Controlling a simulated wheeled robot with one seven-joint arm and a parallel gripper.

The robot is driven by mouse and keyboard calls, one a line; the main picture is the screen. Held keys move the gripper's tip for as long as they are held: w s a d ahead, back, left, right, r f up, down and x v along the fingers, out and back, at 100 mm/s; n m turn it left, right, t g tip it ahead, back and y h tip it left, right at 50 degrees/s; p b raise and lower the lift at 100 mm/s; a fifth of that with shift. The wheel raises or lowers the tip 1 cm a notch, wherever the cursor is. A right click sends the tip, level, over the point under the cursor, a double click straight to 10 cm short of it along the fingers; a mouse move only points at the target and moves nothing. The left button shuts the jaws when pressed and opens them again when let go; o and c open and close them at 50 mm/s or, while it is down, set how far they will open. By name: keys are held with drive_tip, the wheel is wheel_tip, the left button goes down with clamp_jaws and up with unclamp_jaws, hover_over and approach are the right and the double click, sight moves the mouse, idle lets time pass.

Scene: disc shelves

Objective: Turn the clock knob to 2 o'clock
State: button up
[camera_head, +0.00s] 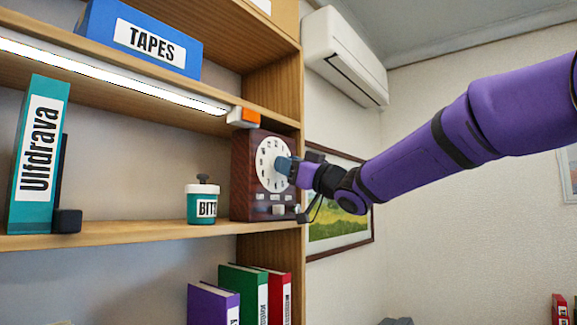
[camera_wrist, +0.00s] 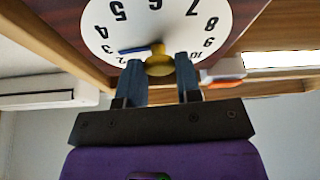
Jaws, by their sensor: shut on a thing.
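The clock (camera_head: 262,178) is a dark wooden box with a round white dial, standing at the right end of the middle shelf. My gripper (camera_head: 281,166) reaches the dial from the right and hides part of it. In the wrist view the dial (camera_wrist: 205,15) appears upside down. The yellow knob (camera_wrist: 158,66) at its centre sits between the two blue-grey fingers of my gripper (camera_wrist: 160,70), which is shut on it. A blue pointer (camera_wrist: 131,50) extends from the knob, its tip between the 3 and the 2.
A picture frame (camera_head: 340,205) hangs behind my arm.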

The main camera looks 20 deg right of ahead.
drive_tip(key=shift+d+n+g+y, duration=0.1)
drive_tip(key=shift+n+g+y, duration=0.4)
drive_tip(key=shift+n, duration=0.95)
drive_tip(key=shift+n+g+y, duration=0.3)
drive_tip(key=shift+n+g, duration=0.4)
drive_tip(key=shift+n, duration=0.75)
drive_tip(key=o, duration=0.9)
drive_tip(key=v, duration=1)
drive_tip(key=shift+s+d+f, duration=0.15)
drive_tip(key=shift+s+d, duration=0.05)
drive_tip(key=shift+d, duration=0.1)
